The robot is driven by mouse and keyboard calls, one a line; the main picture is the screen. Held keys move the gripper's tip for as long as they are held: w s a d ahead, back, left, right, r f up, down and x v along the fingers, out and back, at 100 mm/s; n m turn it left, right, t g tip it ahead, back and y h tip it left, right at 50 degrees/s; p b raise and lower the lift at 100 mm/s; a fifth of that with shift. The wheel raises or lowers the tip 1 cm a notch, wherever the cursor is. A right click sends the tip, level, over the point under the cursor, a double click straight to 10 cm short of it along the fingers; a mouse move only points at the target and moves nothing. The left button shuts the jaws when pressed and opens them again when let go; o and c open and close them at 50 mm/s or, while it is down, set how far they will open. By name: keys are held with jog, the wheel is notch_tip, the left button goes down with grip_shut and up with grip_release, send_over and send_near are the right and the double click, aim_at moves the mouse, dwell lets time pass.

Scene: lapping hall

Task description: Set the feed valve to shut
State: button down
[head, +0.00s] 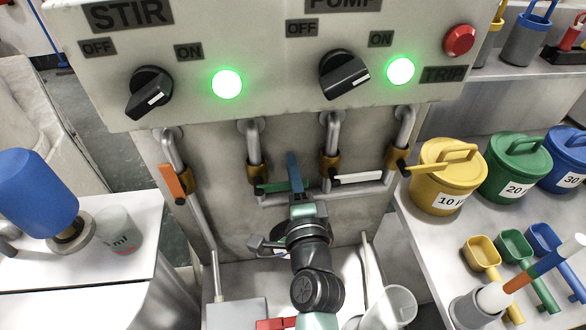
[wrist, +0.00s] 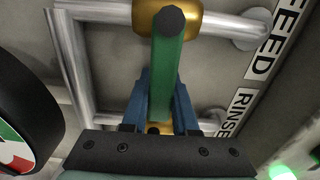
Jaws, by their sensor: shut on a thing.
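The feed valve has a brass body (wrist: 199,18) on a grey pipe beside the FEED label (wrist: 275,40) in the wrist view. Its green lever (wrist: 166,70) runs from a dark pivot cap down between my fingers, crosswise to the pipe. In the head view the green lever (head: 272,187) points right, nearly level, from the second valve from the left. My gripper (head: 293,165) has blue fingers; in the wrist view they lie on both sides of the lever, shut on it. The lever's far end is partly hidden by my gripper.
Neighbouring valves have an orange lever (head: 173,181), a white lever (head: 357,178) and a yellow lever (head: 418,170). The control panel (head: 270,75) overhangs the pipes. A round gauge (wrist: 25,120) is close at left in the wrist view. Pails and scoops stand on the right bench.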

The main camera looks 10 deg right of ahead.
jog(key=c, duration=0.7)
grip_release()
jog(key=s+b, duration=0.2)
jog(key=s, duration=0.9)
jog(key=shift+s+f, duration=0.15)
jog(key=shift+s, duration=0.85)
